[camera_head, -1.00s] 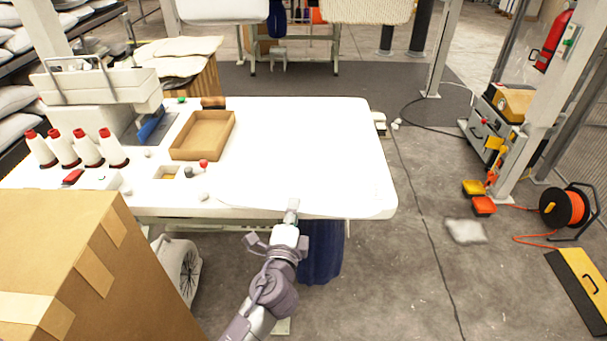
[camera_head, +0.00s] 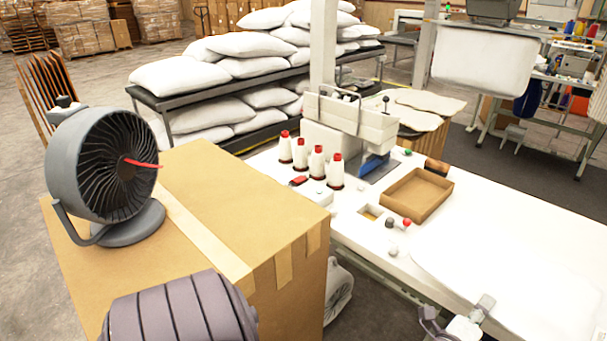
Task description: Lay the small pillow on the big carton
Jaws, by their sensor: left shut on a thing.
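The big carton (camera_head: 291,281) stands at the left, brown and taped, with its top flat. A flat white piece (camera_head: 535,285), seemingly the small pillow, lies on the white table's near right part; white on white, its outline is faint. My left gripper (camera_head: 484,305) is at the bottom right, at the near edge of this white piece, and is shut on it. The lower part of the gripper is cut off by the frame. My right gripper is not in view.
A grey fan (camera_head: 110,165) stands on the carton's far left part. The table (camera_head: 460,225) bears an open cardboard tray (camera_head: 416,194), several white thread cones (camera_head: 302,156) and a white machine (camera_head: 345,130). A rack (camera_head: 180,104) of white pillows stands behind.

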